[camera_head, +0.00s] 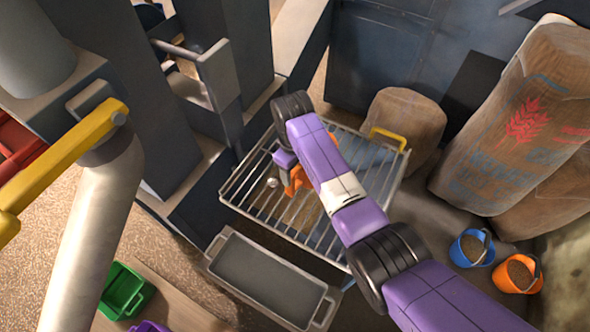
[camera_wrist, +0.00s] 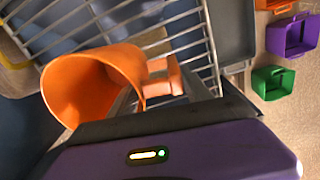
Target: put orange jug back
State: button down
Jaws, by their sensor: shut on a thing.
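The orange jug (camera_wrist: 85,88) is large in the wrist view, its wide mouth facing left and towards the camera. Its handle lies between the fingers of my gripper (camera_wrist: 160,88), which is shut on it. In the head view the orange jug (camera_head: 298,181) shows only in part, beside my gripper (camera_head: 286,164) and above the barred metal rack (camera_head: 237,187). My purple arm hides part of the jug and rack. I cannot tell whether the jug touches the bars.
A grey tray (camera_head: 262,272) sits in front of the rack. Green (camera_head: 124,290) and purple (camera_head: 150,327) bins are lower left. Blue (camera_head: 472,247) and orange (camera_head: 517,273) grain buckets stand right, below large sacks (camera_head: 520,115). Dark machine columns and a yellow lever (camera_head: 70,155) are left.

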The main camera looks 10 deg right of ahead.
notch_tip(320, 180, up, 3)
jog(key=shift+r+p, duration=0.1)
jog(key=shift+p, duration=1)
jog(key=shift+d+f, duration=0.1)
jog(key=shift+f, duration=0.1)
